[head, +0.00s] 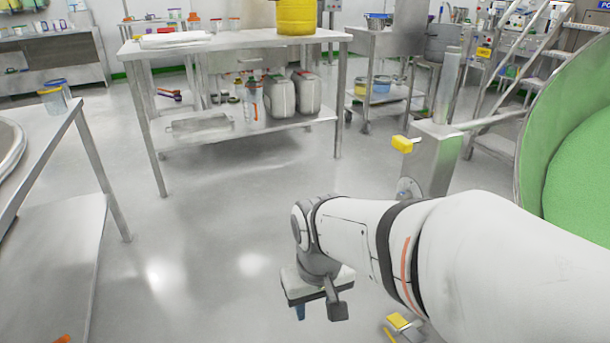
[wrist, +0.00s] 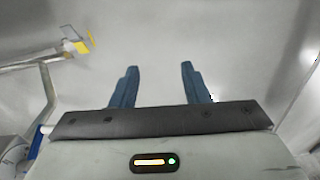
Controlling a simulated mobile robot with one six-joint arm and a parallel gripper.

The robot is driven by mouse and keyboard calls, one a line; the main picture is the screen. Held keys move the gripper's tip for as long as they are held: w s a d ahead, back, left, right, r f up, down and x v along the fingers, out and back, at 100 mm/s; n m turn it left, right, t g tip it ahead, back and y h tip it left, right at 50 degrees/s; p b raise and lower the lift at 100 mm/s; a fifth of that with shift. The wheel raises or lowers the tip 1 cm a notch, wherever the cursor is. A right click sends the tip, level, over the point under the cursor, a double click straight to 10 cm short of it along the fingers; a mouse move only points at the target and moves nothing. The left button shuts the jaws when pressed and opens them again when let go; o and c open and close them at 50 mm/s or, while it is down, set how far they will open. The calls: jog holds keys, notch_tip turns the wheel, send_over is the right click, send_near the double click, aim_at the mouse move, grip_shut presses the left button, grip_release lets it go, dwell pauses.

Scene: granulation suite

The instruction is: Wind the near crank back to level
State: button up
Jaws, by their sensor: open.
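A yellow grip (head: 403,144) sticks out to the left from the top of a grey metal post (head: 432,160) beside the green vessel in the head view. A second yellow piece with metal parts (head: 398,321) shows low in the head view, partly hidden by my arm. I cannot tell for sure which belongs to the near crank. A yellow piece on a metal part (wrist: 84,45) shows at upper left in the wrist view, apart from my fingers. My gripper (wrist: 159,66) is open and empty, its blue fingers above bare floor. In the head view only a blue fingertip (head: 300,312) shows below the wrist.
The large green vessel (head: 570,150) stands at the right, with a stair frame (head: 520,70) behind. A steel table (head: 235,43) with a yellow drum (head: 296,16) stands at the back. Another steel bench (head: 50,135) is at the left. The floor between is clear.

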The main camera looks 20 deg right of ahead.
jog(key=w+d+f+n+g+h+p, duration=0.1)
jog(key=w+d+f+n+g+h, duration=0.15)
jog(key=d+n+h, duration=0.4)
jog(key=w+d+f+n+g+h+p, duration=0.1)
jog(key=w+d+g+h, duration=0.25)
jog(key=d, duration=0.55)
jog(key=w+d+f+n+t+h, duration=0.3)
jog(key=w+n+h, duration=0.15)
jog(key=w, duration=0.25)
jog(key=w+d+f+n+t+h, duration=0.3)
jog(key=w+d+n+t+h, duration=0.1)
jog(key=w+n, duration=0.15)
jog(key=shift+y, duration=0.25)
jog(key=d, duration=0.2)
jog(key=d+b, duration=0.1)
jog(key=w+d, duration=0.1)
jog(key=d, duration=0.1)
jog(key=shift+d+r, duration=0.1)
jog(key=shift+d, duration=0.2)
jog(key=shift+w+d+r+b, duration=0.1)
jog(key=shift+d+b, duration=0.25)
jog(key=shift+d, duration=0.3)
jog(key=shift+c, duration=0.5)
grip_shut()
